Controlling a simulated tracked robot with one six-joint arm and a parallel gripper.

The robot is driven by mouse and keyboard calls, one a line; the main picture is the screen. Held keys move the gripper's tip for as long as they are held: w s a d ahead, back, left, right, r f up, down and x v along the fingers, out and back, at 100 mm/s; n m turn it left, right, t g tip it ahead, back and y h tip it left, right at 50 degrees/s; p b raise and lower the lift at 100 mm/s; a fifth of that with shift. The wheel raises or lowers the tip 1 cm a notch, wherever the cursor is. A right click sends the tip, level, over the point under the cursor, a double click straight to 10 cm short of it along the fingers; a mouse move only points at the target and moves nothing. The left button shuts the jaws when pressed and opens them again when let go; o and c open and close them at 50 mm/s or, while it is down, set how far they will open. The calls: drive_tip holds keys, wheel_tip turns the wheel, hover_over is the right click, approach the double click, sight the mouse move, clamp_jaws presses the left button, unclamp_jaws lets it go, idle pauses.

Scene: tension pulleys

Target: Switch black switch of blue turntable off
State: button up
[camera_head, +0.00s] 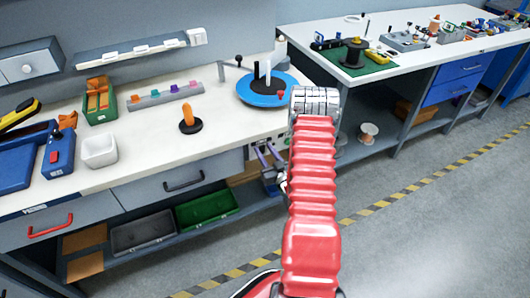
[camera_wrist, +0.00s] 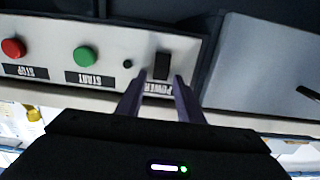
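The blue turntable (camera_head: 250,97) sits on the white bench, with a black and a white post on it. Its control panel (camera_wrist: 105,70) shows upside down in the wrist view. The black switch (camera_wrist: 162,66) is a small dark rectangle beside the POWER label. My gripper (camera_wrist: 159,78) points at the panel, its two purple fingers apart, with the switch between their tips in the picture. Whether the tips touch the panel I cannot tell. In the camera_head view my gripper (camera_head: 268,157) is by the bench front, partly hidden by my red arm.
A green START button (camera_wrist: 87,57), a red STOP button (camera_wrist: 13,49) and a small black knob (camera_wrist: 127,63) share the panel. A grey drawer front (camera_wrist: 270,65) is beside it. An orange-handled tool (camera_head: 187,118) stands on the bench. The floor at right (camera_head: 430,230) is clear.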

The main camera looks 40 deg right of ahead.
clamp_jaws()
drive_tip(key=shift+f, duration=0.2)
drive_tip(key=shift+s+f+t, duration=0.1)
drive_tip(key=shift+f+t, duration=0.05)
drive_tip(key=shift+t, duration=0.65)
drive_tip(key=shift+a, duration=0.1)
drive_tip(key=shift+o, duration=0.8)
unclamp_jaws()
drive_tip(key=shift+s, duration=0.15)
drive_tip(key=v, duration=1.3)
drive_tip(key=shift+s+a, duration=0.2)
drive_tip(key=shift+a, duration=0.05)
